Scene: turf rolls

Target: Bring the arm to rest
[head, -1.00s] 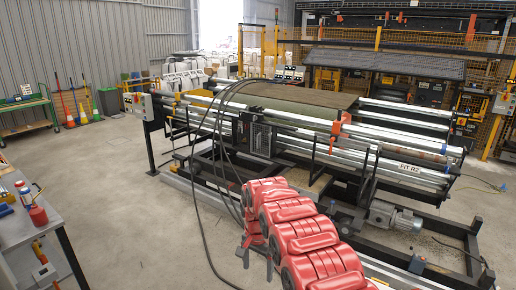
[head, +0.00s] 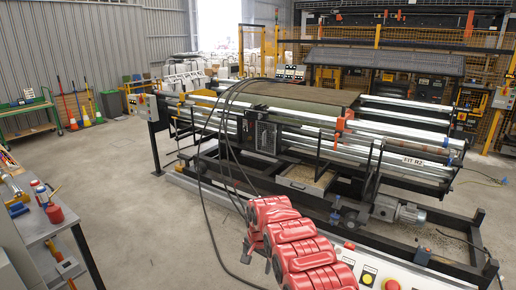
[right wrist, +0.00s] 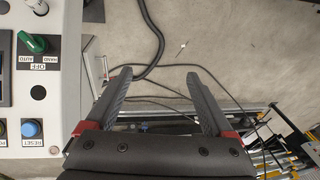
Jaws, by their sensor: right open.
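My right arm (head: 290,240) is red and segmented. It comes in from the bottom of the head view, in front of the turf-roll machine. My right gripper (head: 256,260) hangs at its far end, partly hidden by the arm links. In the right wrist view the gripper (right wrist: 157,76) has its two dark fingers spread wide, with nothing between them. Concrete floor and a black cable show beyond the fingers. My left gripper is not in view.
A control panel (right wrist: 40,90) with knobs and buttons is close to the left finger. Black cables (head: 206,220) hang near my arm. The machine (head: 300,120) fills the middle. A workbench (head: 38,228) stands at left, with open floor between.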

